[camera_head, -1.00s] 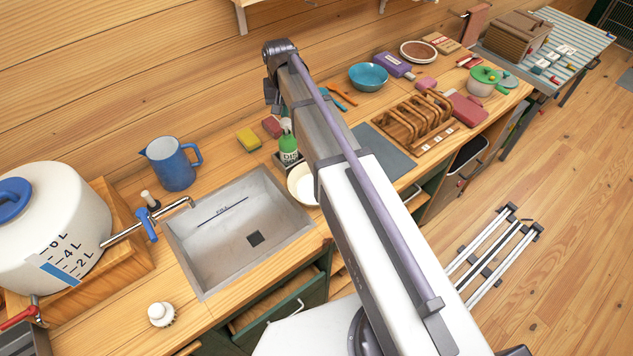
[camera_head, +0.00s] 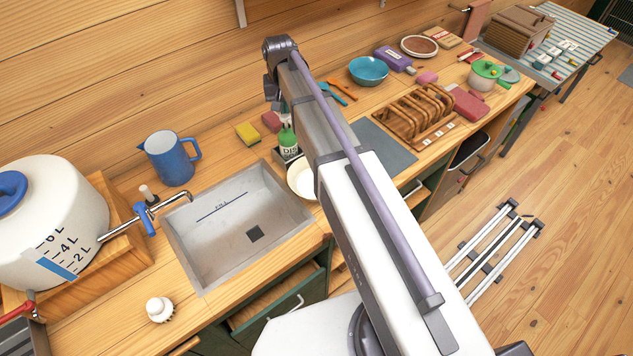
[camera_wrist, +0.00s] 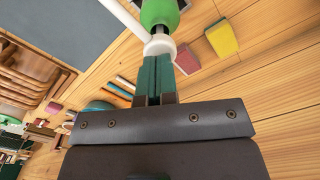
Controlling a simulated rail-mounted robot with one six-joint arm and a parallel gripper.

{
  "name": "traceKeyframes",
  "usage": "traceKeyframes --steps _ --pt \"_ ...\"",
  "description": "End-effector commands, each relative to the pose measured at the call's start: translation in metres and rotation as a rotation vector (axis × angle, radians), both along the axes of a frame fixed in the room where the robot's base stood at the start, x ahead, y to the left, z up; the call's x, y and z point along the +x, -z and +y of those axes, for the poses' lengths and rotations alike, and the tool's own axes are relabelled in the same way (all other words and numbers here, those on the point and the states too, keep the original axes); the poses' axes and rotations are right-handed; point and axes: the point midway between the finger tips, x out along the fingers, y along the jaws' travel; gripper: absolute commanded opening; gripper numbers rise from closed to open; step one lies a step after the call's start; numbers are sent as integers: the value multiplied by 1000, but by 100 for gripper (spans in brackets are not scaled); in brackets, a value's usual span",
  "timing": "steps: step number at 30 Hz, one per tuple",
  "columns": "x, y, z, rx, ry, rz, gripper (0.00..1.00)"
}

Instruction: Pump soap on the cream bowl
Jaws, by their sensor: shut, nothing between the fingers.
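The soap bottle (camera_head: 287,142) is green with a label and stands behind the sink's right corner, partly hidden by my arm. In the wrist view its green body (camera_wrist: 160,12) is at the top, with a white pump head (camera_wrist: 160,46) and a white spout pointing up-left. My gripper (camera_wrist: 157,62) is shut and empty, its dark green fingertips right at the pump head; whether they touch it I cannot tell. In the head view the fingers are hidden behind my arm. The cream bowl (camera_head: 301,181) sits just in front of the bottle, its right side hidden by my arm.
The sink (camera_head: 205,250) lies left of the bowl. A yellow sponge (camera_head: 248,134) and a reddish block (camera_head: 271,121) are behind the bottle. A blue jug (camera_head: 170,160) stands farther left. A grey mat (camera_head: 385,148) and a wooden rack (camera_head: 415,115) are to the right.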

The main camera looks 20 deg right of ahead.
Motion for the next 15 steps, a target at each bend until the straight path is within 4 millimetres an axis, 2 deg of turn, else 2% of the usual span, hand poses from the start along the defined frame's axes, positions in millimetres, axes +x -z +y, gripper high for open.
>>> traceKeyframes --steps 15 --pt "0 20 0 0 0 0 0"
